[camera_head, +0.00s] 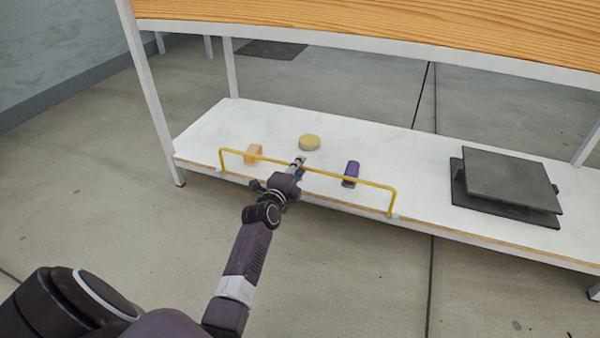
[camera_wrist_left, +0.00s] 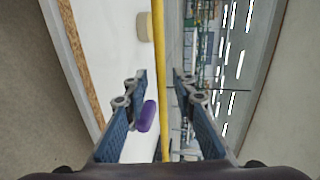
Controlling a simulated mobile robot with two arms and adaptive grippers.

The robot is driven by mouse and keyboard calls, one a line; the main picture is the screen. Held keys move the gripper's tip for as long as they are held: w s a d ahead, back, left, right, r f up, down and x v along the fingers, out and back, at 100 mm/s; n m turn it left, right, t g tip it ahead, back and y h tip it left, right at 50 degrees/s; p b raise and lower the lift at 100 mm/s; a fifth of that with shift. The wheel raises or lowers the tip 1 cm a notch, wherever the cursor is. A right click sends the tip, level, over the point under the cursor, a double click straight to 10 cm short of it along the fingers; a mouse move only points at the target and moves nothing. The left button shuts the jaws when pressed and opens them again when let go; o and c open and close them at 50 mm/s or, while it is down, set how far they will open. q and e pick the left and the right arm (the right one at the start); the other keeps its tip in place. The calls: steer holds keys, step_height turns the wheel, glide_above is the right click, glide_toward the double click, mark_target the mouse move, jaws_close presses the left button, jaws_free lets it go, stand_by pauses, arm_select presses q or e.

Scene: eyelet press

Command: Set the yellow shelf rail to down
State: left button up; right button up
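The yellow shelf rail (camera_head: 345,178) stands raised along the front edge of the lower white shelf (camera_head: 400,147), with a short leg at each end. In the left wrist view, the rail (camera_wrist_left: 159,60) runs between the two blue fingers of my left gripper (camera_wrist_left: 160,77). The fingers are open, with a gap on both sides of the bar. My right gripper is in neither view.
On the shelf behind the rail are an orange block (camera_head: 253,153), a yellow round piece (camera_head: 309,142) and a purple object (camera_head: 351,173). A dark flat device (camera_head: 508,182) stands to the right. The wooden tabletop (camera_head: 400,25) hangs above. The floor in front is clear.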

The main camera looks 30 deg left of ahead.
arm_select(q)
steer(key=shift+w, duration=0.25)
jaws_close()
stand_by(0.3)
